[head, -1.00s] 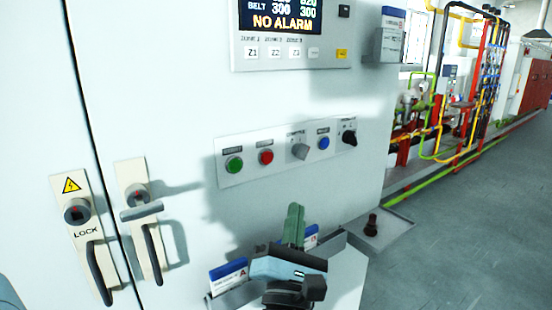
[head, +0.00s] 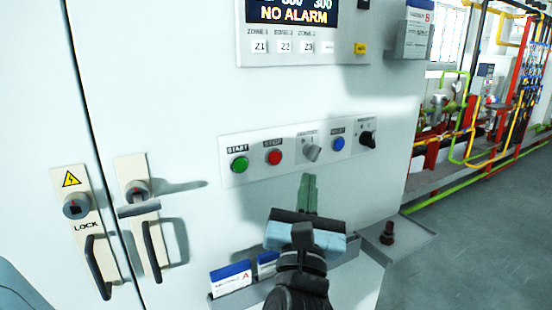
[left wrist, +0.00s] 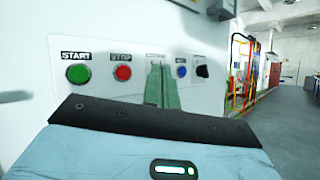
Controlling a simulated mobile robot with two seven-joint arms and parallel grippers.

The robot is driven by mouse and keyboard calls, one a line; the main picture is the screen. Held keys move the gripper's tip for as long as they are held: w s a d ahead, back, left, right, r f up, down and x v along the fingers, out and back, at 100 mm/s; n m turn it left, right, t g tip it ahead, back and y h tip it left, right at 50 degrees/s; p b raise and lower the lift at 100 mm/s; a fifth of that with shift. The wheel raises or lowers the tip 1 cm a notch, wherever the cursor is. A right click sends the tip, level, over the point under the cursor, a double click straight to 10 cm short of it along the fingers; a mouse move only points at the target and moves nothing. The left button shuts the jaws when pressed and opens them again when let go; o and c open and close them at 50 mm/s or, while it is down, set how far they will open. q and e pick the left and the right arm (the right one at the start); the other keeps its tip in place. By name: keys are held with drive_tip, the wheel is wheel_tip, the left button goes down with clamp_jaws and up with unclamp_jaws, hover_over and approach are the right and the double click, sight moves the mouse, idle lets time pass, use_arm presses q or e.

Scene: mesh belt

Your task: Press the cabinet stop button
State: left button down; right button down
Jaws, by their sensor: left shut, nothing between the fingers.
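The red stop button (head: 274,157) sits on the cabinet's button strip (head: 256,174), between the green start button (head: 239,164) and a grey selector knob (head: 312,152). It also shows in the left wrist view (left wrist: 123,73), under a STOP label. My left gripper (head: 308,192) is shut and empty, its green fingers together and pointing at the cabinet. It is below and to the right of the stop button in the head view, apart from it. In the left wrist view the fingers (left wrist: 162,86) cover the grey selector. My right gripper is not in view.
A blue button (head: 338,144) and a black knob (head: 367,138) are further right on the strip. A holder with blue-and-white cards (head: 231,279) is below. Door handles (head: 151,250) are at left. A small shelf with a dark knob (head: 387,234) juts out at right.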

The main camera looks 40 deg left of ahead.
sight(275, 158)
use_arm(q)
drive_tip(key=w+a, duration=0.1)
drive_tip(key=a, duration=0.1)
drive_tip(key=w+a, duration=0.1)
drive_tip(key=a, duration=0.2)
drive_tip(key=w+a, duration=0.1)
drive_tip(key=a, duration=0.1)
drive_tip(key=shift+a+p, duration=0.25)
drive_tip(key=shift+p, duration=0.15)
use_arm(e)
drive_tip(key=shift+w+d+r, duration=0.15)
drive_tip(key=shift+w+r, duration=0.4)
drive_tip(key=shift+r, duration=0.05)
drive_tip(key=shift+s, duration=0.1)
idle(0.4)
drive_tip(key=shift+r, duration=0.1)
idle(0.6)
use_arm(q)
drive_tip(key=shift+w+a, duration=0.2)
drive_tip(key=shift+a, duration=0.2)
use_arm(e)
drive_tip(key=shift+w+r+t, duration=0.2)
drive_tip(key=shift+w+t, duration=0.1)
